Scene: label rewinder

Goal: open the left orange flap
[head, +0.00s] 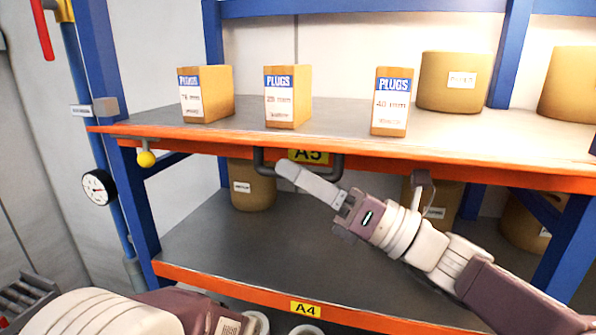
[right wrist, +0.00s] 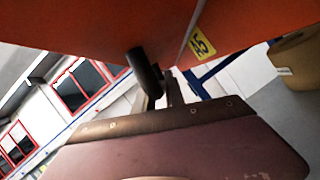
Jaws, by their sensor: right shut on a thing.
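An orange front strip (head: 200,137) runs along the edge of the upper shelf, with the yellow A5 label on it. I cannot tell where a separate left flap begins or ends. A dark U-shaped handle (head: 338,172) hangs below the strip at the A5 label. My right gripper (head: 287,171) reaches up from the lower right and is shut on the handle near its left end. In the right wrist view the dark handle (right wrist: 145,72) stands at the gripper's fingers (right wrist: 168,92), close under an orange panel (right wrist: 90,22). My left gripper is not in view.
Three PLUGS boxes (head: 288,97) and round cardboard drums (head: 450,82) stand on the upper shelf. A yellow ball knob (head: 146,159) hangs below its left end. Blue posts (head: 212,35) frame the rack. The lower shelf (head: 215,225) has bare room in front of its drums.

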